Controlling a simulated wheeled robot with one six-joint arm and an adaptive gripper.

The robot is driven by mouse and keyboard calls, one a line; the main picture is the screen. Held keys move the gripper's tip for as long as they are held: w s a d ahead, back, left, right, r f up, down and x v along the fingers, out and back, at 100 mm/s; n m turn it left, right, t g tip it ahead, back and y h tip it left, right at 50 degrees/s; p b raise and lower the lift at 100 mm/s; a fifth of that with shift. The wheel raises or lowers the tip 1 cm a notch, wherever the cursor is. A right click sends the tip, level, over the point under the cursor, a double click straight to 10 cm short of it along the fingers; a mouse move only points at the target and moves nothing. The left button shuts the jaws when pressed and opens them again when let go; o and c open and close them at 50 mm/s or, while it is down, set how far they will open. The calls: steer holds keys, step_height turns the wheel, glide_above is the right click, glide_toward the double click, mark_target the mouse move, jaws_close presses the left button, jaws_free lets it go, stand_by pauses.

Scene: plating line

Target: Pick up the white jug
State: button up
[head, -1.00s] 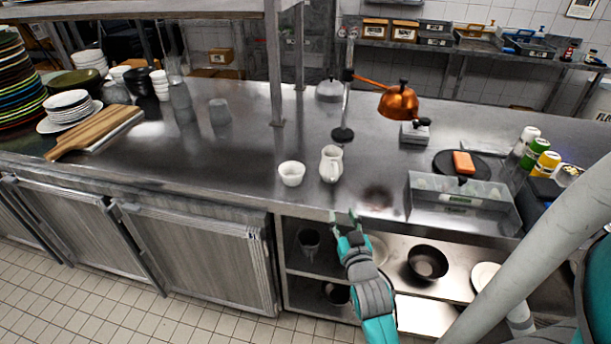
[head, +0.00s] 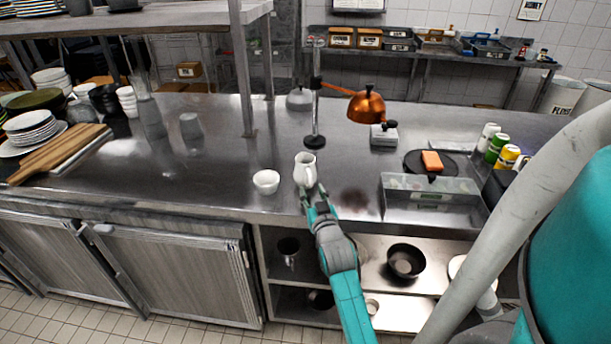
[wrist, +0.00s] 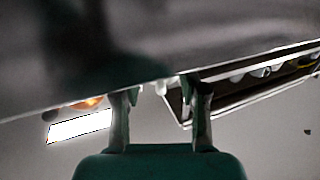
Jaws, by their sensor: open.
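The white jug (head: 305,170) stands upright on the steel counter (head: 215,165), near its front edge, in the head view. My gripper (head: 316,193) is open, just in front of the jug at the counter's edge. Its fingertips overlap the jug's lower part in the head view, and I cannot tell whether they touch it. In the wrist view the two fingers (wrist: 160,95) stand apart with no jug seen between them. A dark, blurred surface fills the upper part of that view.
A white bowl (head: 266,182) stands just left of the jug. A heat lamp with a copper shade (head: 366,106) rises behind it. A clear-lidded container (head: 430,198) is to the right. A shelf with a black bowl (head: 405,261) lies below the counter.

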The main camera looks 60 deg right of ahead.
mark_target(310, 185)
steer(key=shift+x, duration=1.65)
jaws_close()
steer(key=shift+r, duration=0.1)
steer(key=shift+r, duration=0.15)
